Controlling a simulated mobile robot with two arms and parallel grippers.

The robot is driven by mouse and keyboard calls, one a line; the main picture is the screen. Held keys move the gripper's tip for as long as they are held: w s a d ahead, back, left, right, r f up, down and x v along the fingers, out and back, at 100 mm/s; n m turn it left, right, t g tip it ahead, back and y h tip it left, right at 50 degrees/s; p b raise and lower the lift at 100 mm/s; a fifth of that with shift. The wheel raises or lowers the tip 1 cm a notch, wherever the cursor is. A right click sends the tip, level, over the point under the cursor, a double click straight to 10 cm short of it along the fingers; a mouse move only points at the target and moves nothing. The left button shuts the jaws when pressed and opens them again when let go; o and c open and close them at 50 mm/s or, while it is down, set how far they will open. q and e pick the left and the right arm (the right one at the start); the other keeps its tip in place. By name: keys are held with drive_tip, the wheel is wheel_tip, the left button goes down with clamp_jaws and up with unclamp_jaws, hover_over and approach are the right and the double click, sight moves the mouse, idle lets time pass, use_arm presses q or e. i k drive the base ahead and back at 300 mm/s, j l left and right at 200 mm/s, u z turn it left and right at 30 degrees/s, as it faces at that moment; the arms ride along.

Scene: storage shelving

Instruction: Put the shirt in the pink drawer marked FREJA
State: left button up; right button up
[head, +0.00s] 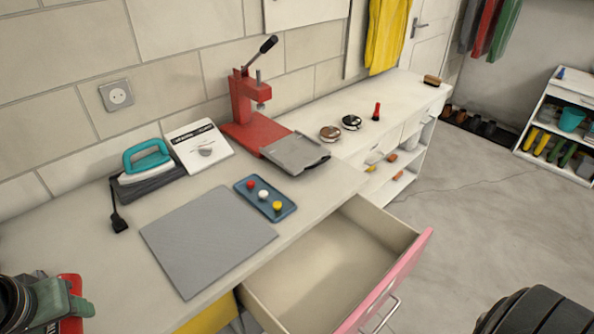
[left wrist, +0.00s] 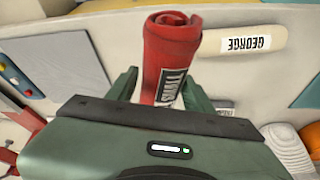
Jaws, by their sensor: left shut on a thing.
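The shirt (left wrist: 168,55) is a red, tightly rolled bundle with a dark printed label. My left gripper (left wrist: 158,85) is shut on it, green fingers on either side, in the left wrist view. In the head view my left gripper (head: 68,300) is at the lower left corner, over the left end of the worktop, with part of the red shirt (head: 70,281) showing. The pink drawer (head: 408,274) is pulled open at the lower middle, to the right of the gripper. Its inside looks empty; its name label is not visible. My right gripper is not in view.
The worktop (head: 60,225) holds a grey mat (head: 205,240), a blue tray (head: 265,198) with coloured balls, a teal iron (head: 147,160) and a red press (head: 248,110). Open floor lies right of the drawer.

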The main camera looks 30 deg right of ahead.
sight(303, 299)
drive_tip(key=k+l+z, duration=0.3)
drive_tip(key=l, duration=0.3)
drive_tip(key=k+l+z, duration=0.3)
drive_tip(key=l, duration=0.35)
drive_tip(key=k+z, duration=0.1)
drive_tip(key=z, duration=0.5)
